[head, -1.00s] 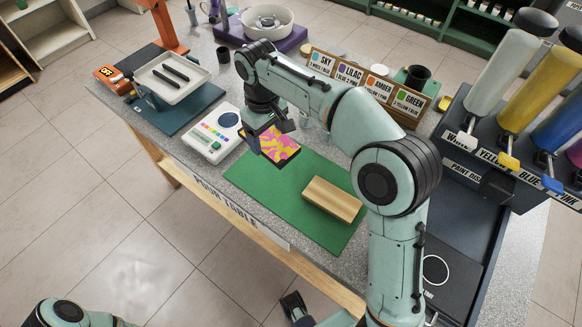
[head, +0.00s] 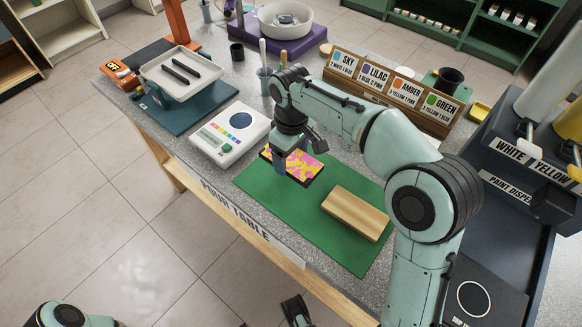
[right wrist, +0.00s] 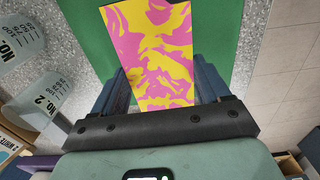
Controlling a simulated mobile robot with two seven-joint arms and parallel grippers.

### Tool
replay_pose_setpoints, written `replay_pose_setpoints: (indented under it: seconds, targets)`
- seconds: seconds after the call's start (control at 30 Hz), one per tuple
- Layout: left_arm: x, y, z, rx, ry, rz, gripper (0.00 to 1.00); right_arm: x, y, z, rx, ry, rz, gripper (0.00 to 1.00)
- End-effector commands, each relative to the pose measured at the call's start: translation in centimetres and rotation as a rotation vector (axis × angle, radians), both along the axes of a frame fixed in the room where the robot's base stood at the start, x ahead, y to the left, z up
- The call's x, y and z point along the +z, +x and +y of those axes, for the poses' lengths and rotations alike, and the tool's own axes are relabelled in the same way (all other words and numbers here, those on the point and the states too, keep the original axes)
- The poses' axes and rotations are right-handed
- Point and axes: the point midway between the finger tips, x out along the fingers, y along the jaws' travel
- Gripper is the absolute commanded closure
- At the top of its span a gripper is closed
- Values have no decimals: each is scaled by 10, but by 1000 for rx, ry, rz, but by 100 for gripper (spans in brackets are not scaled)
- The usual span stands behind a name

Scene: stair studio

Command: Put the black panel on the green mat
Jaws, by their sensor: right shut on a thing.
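The black panel (head: 305,166) has black edges and a pink-and-yellow patterned top face. In the head view it is over the far left end of the green mat (head: 262,184), flat or nearly so; I cannot tell whether it touches the mat. My right gripper (head: 284,172) is shut on it. In the right wrist view the patterned face of the panel (right wrist: 153,50) shows between the fingers (right wrist: 165,88), with the green mat (right wrist: 215,35) behind. A dark part at the bottom of the head view looks like my left gripper (head: 295,308); its jaws are unclear.
A wooden block (head: 356,213) lies on the mat, right of the panel. A white device with coloured buttons (head: 230,135) stands left of the mat. A label board (head: 395,92) and paint dispensers (head: 535,150) stand behind and right. The mat's front part is clear.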

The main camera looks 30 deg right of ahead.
Motion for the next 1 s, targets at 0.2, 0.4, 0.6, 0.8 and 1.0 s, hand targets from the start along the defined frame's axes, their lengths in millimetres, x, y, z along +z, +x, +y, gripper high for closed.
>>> replay_pose_setpoints:
  seconds: [0.2,0.4,0.6,0.8,1.0]
  targets:
    - [-5,2,0,1,0,-6,64,-20,0,0,-1,-1,2,63]
    - [-10,5,0,3,2,-16,64,-46,0,0,0,0,0,63]
    - [-9,5,0,3,2,-16,64,-45,0,0,0,1,-2,63]
    - [-10,5,0,3,2,-16,64,-48,0,0,0,0,-1,11]
    - [-10,5,0,3,2,-16,64,-48,0,0,0,0,-1,0]
